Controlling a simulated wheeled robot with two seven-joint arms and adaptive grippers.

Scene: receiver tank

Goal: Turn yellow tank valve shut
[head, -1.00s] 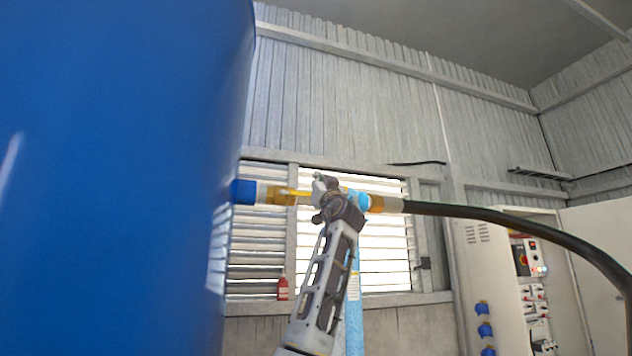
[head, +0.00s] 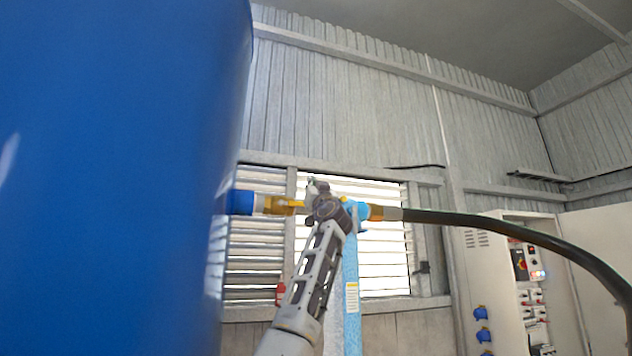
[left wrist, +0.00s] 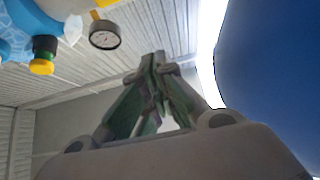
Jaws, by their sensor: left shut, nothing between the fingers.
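The blue tank (head: 110,180) fills the left of the head view. A short pipe with a blue collar leaves its right side, and the yellow valve (head: 283,205) sits on this pipe. My left gripper (head: 314,187) is shut and empty, just right of the valve's yellow part and in front of the pipe line. I cannot tell whether it touches the valve, and its wrist hides part of the pipe. In the left wrist view the closed fingertips (left wrist: 158,58) point up with nothing between them. The blue tank is on the right there. My right gripper is not in view.
A black hose (head: 480,219) runs right from the pipe. A light-blue column (head: 352,290) stands behind my arm. An open electrical cabinet (head: 515,280) is at right. The wrist view shows a round gauge (left wrist: 104,36) and a yellow-capped fitting (left wrist: 41,66) at upper left.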

